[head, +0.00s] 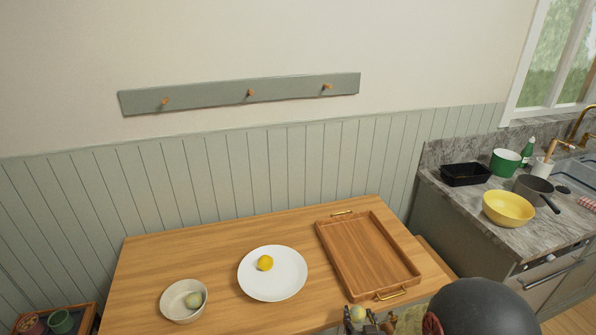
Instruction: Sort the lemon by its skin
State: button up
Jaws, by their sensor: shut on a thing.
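A small pale yellow-green fruit, seemingly the lemon (357,313), shows at the bottom edge of the head view, by the near edge of the table. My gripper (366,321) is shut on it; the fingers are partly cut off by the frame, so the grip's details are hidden. A white plate (288,290) on the table holds a bright yellow lemon (265,263). A pale bowl (172,308) to its left holds a pale green fruit (194,300). Both stand to the left of my gripper.
A wooden tray with brass handles (365,250) lies empty right of the plate. The wooden table (190,255) is bare behind the bowl. The counter at right holds a yellow bowl (508,208), a grey pan (532,187) and a black tray (465,174).

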jog(key=a+r+p, duration=0.4)
jog(key=a+r, duration=0.1)
jog(key=a, duration=1)
jog(key=a+r+p, duration=0.4)
jog(key=a, duration=1.1)
jog(key=w+a+r+p, duration=0.1)
jog(key=a+p, duration=0.4)
jog(key=a, duration=2.3)
jog(key=shift+w+a, duration=0.3)
jog(key=shift+w, duration=0.15)
jog(key=shift+w+r, duration=0.15)
jog(key=shift+w, duration=0.05)
jog(key=shift+w, duration=0.6)
jog(key=shift+f+b, duration=0.65)
jog(key=shift+f, duration=1.25)
jog(key=shift+f+b, duration=0.6)
jog(key=shift+f, duration=0.5)
